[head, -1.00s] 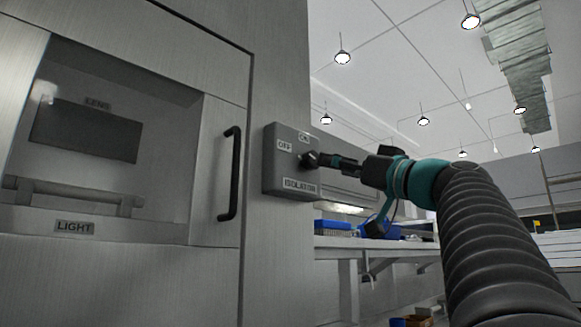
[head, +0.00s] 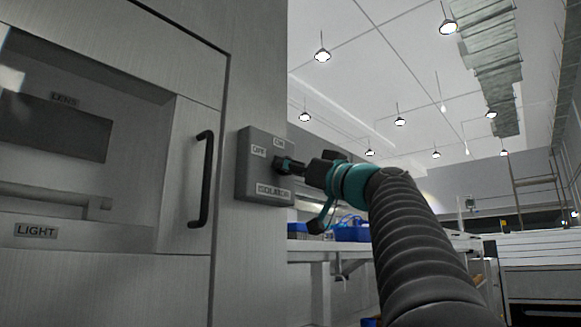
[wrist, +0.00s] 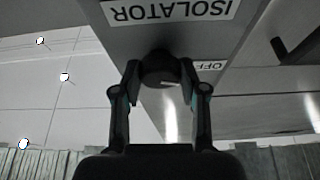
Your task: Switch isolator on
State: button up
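The grey isolator box (head: 250,178) is mounted on the metal cabinet side, with OFF at its upper left, ON at the top and ISOLATOR at the bottom. Its round dark knob (wrist: 160,66) shows in the wrist view, with a small white mark on it. My gripper (head: 284,163) reaches the knob from the right. In the wrist view my gripper (wrist: 160,70) has one finger on each side of the knob, and the fingertips appear to press on it. The wrist view shows the labels upside down. ON is outside that view, and the knob's exact setting is unclear.
A black door handle (head: 203,180) stands out from the cabinet (head: 120,285) left of the box. A LIGHT label (head: 36,230) is on the cabinet front. Behind my arm is a bench (head: 310,246) with blue bins (head: 352,232).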

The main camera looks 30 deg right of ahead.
jog(key=c, duration=0.4)
jog(key=shift+m, duration=0.5)
jog(key=shift+s+a+r+m+g+h+p, duration=0.1)
jog(key=shift+m+g+h+p, duration=0.2)
jog(key=shift+m+h+p, duration=1.75)
jog(key=shift+w+a+r+m+g+h+p, duration=0.1)
jog(key=shift+m+g+h+p, duration=0.3)
jog(key=shift+m, duration=3.3)
jog(key=shift+s+m+g+h+p, duration=0.15)
jog(key=shift+m+h+p, duration=1.2)
jog(key=shift+m, duration=1.5)
jog(key=o, duration=1.1)
jog(key=shift+r, duration=0.1)
